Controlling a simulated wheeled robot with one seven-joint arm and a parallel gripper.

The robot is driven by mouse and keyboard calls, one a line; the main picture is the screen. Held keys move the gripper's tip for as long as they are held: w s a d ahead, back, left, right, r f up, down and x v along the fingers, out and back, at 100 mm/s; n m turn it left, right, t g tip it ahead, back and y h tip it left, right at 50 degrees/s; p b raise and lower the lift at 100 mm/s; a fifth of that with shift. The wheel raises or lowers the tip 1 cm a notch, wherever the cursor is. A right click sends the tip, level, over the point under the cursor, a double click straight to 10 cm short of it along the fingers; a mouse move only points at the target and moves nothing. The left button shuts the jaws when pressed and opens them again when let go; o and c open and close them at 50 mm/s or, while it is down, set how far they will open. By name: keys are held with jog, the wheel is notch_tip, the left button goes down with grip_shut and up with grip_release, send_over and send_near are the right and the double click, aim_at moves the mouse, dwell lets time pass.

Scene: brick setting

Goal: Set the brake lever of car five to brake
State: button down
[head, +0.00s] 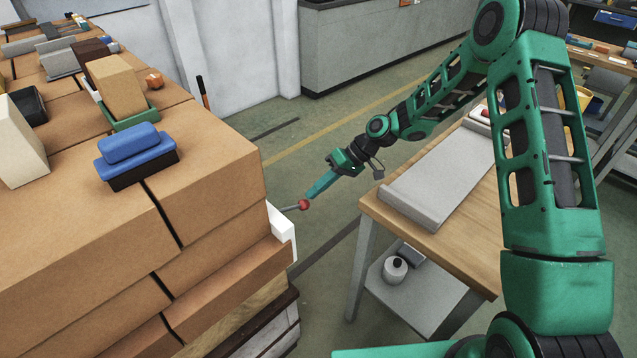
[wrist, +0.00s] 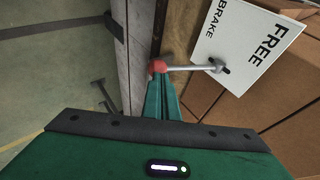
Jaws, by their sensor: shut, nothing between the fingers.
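The brake lever is a thin metal rod with a red ball knob (head: 304,204); it sticks out from the side of the stacked load in the head view. In the wrist view the knob (wrist: 157,67) is at the upper middle, and the rod (wrist: 190,67) runs right to a slot in a white plate (wrist: 245,45) lettered FREE and BRAKE. The plate (head: 283,236) shows edge-on in the head view. My gripper (head: 311,194) is shut and empty, its green fingertips (wrist: 160,80) right at the knob. I cannot tell whether they touch it. No car number is readable.
A wooden workbench (head: 440,230) with a grey sheet stands to the right. Green floor lies between them.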

jog(key=shift+a+f, duration=0.1)
jog(key=shift+f, duration=0.8)
jog(key=shift+s+f, duration=0.15)
jog(key=w+v, duration=0.1)
jog(key=v, duration=1.3)
jog(key=shift+w, duration=0.15)
